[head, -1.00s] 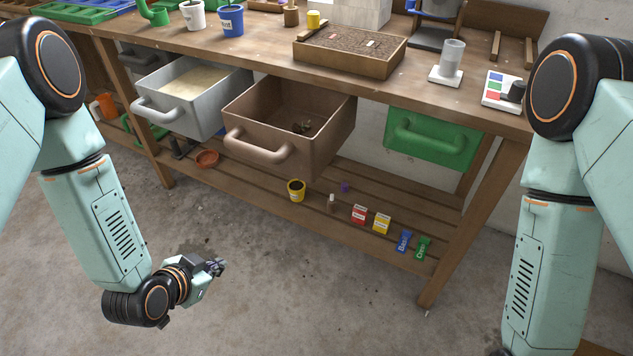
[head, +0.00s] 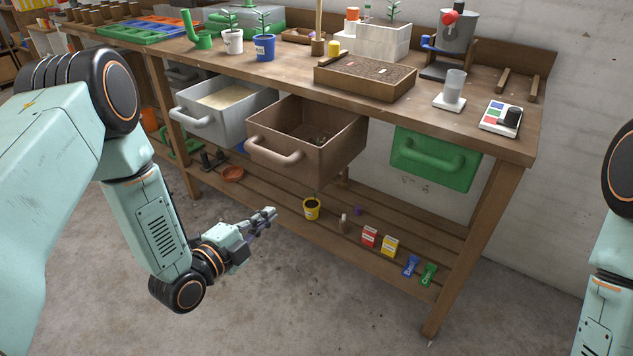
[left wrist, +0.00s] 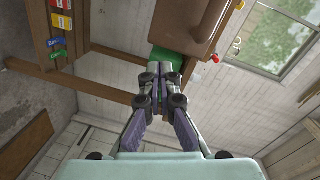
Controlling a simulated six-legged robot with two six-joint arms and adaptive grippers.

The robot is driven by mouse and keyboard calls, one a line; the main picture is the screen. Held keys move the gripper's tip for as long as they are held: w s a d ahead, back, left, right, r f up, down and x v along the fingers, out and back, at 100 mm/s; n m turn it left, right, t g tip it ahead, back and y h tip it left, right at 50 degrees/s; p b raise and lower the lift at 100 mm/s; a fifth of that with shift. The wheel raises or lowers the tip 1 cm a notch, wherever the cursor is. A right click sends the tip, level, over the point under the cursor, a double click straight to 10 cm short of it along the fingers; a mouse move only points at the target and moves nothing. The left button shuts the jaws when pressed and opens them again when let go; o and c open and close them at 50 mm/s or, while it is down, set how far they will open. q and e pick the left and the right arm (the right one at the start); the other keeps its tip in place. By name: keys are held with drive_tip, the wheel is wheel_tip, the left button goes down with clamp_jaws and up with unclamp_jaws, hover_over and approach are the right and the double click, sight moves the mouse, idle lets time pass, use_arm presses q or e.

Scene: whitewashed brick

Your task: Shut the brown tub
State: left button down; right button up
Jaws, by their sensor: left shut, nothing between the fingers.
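The brown tub (head: 318,160) hangs under the bench top and is pulled out toward me, open at the top, with a few dark bits inside. Its rounded brown handle (head: 272,150) is on its front face. In the left wrist view the tub (left wrist: 185,20) shows at the top, with its handle at the upper right. My left gripper (head: 272,214) is shut and empty, below and in front of the tub, apart from it. In the left wrist view its fingers (left wrist: 161,112) are together. My right gripper is out of view; only part of my right arm shows at the right edge.
A grey tub (head: 215,120) with pale contents is also pulled out, left of the brown one. A green tub (head: 435,160) hangs to the right. The lower shelf (head: 330,240) holds a yellow pot (head: 312,209) and several packets. The floor before the bench is clear.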

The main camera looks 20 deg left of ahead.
use_arm(q)
wheel_tip(320, 180, up, 2)
drive_tip(key=d+m+t, duration=0.1)
drive_tip(key=d+m, duration=0.1)
drive_tip(key=m+b, duration=0.2)
drive_tip(key=b, duration=0.1)
approach(316, 168)
drive_tip(key=shift+h, duration=0.4)
drive_tip(key=x, duration=0.5)
drive_tip(key=shift+w+f, duration=0.25)
drive_tip(key=shift+w+b, duration=0.35)
drive_tip(key=shift+w, duration=0.4)
drive_tip(key=shift+d, duration=0.1)
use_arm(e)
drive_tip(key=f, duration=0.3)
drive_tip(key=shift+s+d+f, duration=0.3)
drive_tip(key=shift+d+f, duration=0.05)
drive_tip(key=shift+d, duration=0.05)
use_arm(q)
drive_tip(key=shift+s+r, duration=0.1)
